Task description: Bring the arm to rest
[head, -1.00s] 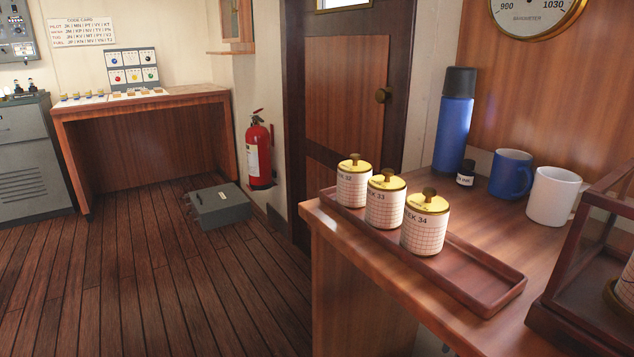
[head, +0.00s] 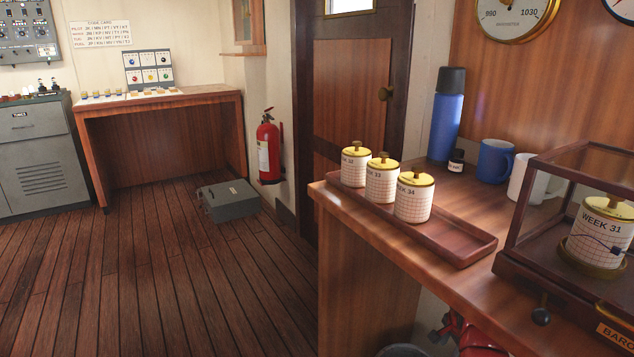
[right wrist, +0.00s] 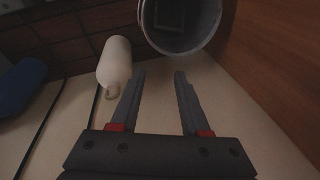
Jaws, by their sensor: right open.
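My right gripper (right wrist: 160,76) is open in the right wrist view, its two dark fingers apart with nothing between them. A grey round bin-like container (right wrist: 190,45) lies beyond the fingertips, and a white cylinder (right wrist: 115,62) is just left of the left finger. In the head view, red and black parts (head: 452,326) show below the front edge of the wooden counter (head: 365,235); I cannot tell whether they are my arm. My left gripper is not in view.
A tray (head: 470,247) with three labelled drums (head: 381,183) stands on the counter. A glass-sided case (head: 520,215) holds a WEEK 31 drum (head: 598,240). A grey box (head: 228,203) lies on the floor near a fire extinguisher (head: 268,148). The floor at left is clear.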

